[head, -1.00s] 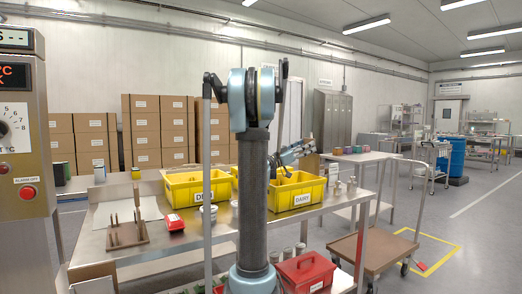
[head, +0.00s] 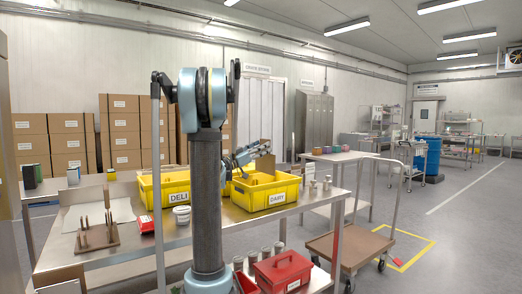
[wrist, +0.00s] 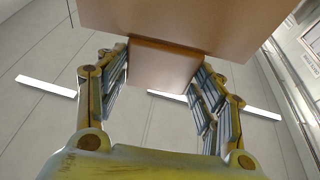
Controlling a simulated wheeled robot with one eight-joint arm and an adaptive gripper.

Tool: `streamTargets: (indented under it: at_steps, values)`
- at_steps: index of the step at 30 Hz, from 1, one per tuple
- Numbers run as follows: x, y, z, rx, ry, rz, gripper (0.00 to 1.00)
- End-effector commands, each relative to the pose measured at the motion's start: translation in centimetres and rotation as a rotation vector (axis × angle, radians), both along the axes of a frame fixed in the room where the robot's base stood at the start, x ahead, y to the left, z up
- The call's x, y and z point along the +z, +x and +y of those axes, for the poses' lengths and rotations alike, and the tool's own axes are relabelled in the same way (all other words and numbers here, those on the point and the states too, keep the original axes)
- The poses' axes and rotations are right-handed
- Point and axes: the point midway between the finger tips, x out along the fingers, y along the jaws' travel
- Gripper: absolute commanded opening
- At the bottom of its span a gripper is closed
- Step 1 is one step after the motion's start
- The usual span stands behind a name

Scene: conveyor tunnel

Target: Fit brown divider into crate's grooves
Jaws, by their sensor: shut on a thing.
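My gripper (wrist: 160,85) is shut on a brown divider (wrist: 165,58), a flat panel with a narrower tab between the fingers. In the head view, my gripper (head: 258,150) and the divider (head: 267,161) are above the back of the yellow crate labelled DAIRY (head: 284,197). This crate stands on the steel table. Brownish-yellow panels show inside it, but its grooves are too small to make out. I cannot tell whether the divider's lower edge is inside the crate. The wrist view does not show the crate.
A yellow DELI crate (head: 179,196) stands left of the DAIRY crate, partly behind my arm. A brown rack with upright pieces (head: 97,238), a white tub (head: 182,215) and small steel containers (head: 311,188) are on the table (head: 125,262). A red box (head: 292,272) sits below.

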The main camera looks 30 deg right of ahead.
Motion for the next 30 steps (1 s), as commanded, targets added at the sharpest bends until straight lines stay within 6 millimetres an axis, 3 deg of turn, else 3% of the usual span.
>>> streamTargets:
  at_steps: [15, 22, 23, 30]
  values:
    - [-4.6, -0.1, -0.1, -0.002, 0.0, -0.001, 0.19]
    - [-5.4, -0.1, -0.1, -0.002, 0.002, -0.001, 0.2]
    - [-5.5, -0.1, -0.1, -0.002, 0.002, -0.001, 0.13]
    - [-5.6, -0.2, -0.1, -0.001, 0.006, -0.002, 0.13]
